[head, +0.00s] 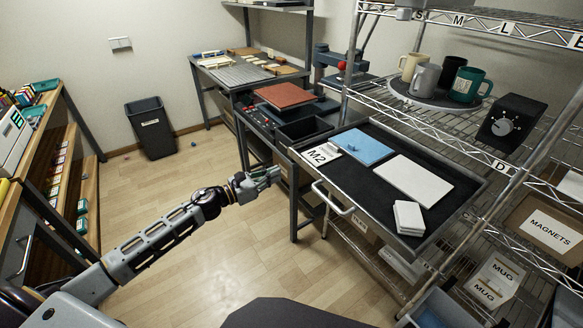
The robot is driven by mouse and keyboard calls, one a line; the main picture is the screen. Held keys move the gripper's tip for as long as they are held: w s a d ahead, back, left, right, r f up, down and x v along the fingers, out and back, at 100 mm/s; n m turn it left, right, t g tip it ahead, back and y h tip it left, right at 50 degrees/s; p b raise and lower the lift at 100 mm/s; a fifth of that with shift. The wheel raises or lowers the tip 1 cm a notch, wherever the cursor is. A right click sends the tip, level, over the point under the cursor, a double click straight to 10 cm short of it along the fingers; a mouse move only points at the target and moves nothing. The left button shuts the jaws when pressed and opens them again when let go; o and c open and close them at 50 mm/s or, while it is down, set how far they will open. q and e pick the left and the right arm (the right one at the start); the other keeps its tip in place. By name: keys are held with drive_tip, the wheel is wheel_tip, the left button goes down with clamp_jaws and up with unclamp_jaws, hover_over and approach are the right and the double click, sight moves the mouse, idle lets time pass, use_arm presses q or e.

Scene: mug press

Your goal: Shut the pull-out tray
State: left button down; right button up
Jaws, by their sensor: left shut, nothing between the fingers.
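The pull-out tray (437,208) sticks out from the wire rack at the right, with a dark lining. On it lie a label marked M2 (320,154), a blue sheet (363,146), a white sheet (413,180) and a small white stack (408,218). A pale handle bar (333,199) is on its front left side. My left gripper (272,175) is shut and empty, to the left of the tray and handle, apart from both in the picture. My right gripper is not in view.
Mugs (466,84) stand on a round dark mat on the rack shelf above the tray, beside a black dial box (511,122). A workbench (245,75) is behind. A black bin (151,127) stands by the wall. The floor at centre left is clear.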

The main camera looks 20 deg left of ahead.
use_arm(q)
drive_tip(key=x, duration=0.7)
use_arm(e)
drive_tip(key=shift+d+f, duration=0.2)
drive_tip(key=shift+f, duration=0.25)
use_arm(q)
drive_tip(key=shift+w+d, duration=0.1)
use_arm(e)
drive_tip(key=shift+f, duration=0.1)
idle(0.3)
use_arm(q)
drive_tip(key=shift+w+d, duration=0.1)
drive_tip(key=shift+w, duration=0.1)
